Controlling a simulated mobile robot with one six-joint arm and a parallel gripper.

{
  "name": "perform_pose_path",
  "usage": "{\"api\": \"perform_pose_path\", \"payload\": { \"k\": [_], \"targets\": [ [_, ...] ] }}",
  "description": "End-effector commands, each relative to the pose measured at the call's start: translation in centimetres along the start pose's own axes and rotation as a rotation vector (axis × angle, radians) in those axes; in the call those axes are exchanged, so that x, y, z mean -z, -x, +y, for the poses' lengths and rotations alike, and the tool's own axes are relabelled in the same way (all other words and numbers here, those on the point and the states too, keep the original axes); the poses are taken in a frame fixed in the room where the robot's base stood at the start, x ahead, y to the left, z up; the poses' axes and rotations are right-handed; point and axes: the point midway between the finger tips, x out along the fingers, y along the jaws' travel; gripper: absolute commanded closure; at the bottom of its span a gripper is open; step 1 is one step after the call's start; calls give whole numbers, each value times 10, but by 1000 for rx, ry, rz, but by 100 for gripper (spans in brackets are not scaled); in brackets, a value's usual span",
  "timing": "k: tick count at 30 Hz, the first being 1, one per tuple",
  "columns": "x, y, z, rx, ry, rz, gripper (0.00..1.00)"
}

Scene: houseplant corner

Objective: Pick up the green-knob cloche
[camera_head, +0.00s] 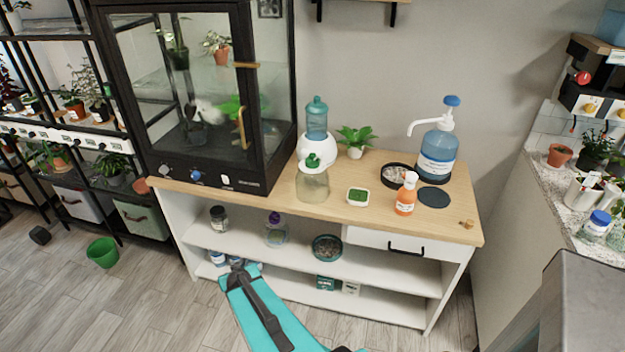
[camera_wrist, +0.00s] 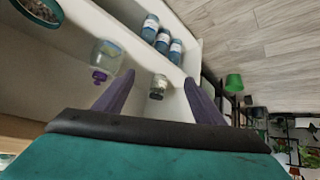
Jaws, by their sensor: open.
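The green-knob cloche (camera_head: 313,186) is a clear glass dome with a green knob. It stands on the wooden top of the white cabinet, in front of the white water dispenser. I do not make it out in the wrist view. My gripper (camera_head: 240,268) is open and low in front of the cabinet's left part, below and left of the cloche. In the wrist view my gripper (camera_wrist: 160,85) has its two purple fingers spread, with nothing held between them. A similar cloche with a purple knob (camera_head: 276,231) stands on the shelf below; it also shows in the wrist view (camera_wrist: 106,54).
On the cabinet top (camera_head: 285,202) stand the dispenser (camera_head: 317,148), a green-filled dish (camera_head: 358,196), an orange bottle (camera_head: 406,196) and a blue pump bottle (camera_head: 437,152). A glass-doored case (camera_head: 190,95) stands at left. A dark-lidded jar (camera_head: 218,217) sits on the shelf.

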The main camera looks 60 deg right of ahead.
Motion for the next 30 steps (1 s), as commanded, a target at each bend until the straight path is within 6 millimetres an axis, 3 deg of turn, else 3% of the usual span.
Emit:
{"api": "perform_pose_path", "payload": {
  "k": [3,9,15,24,30],
  "targets": [
    [47,0,35,-4,-48,150,37],
    [119,17,92,0,-100,397,37],
    [173,47,139,41,-116,607,37],
    [224,109,209,110,-92,865,37],
    [227,138,266,79,-86,937,37]
  ]
}}
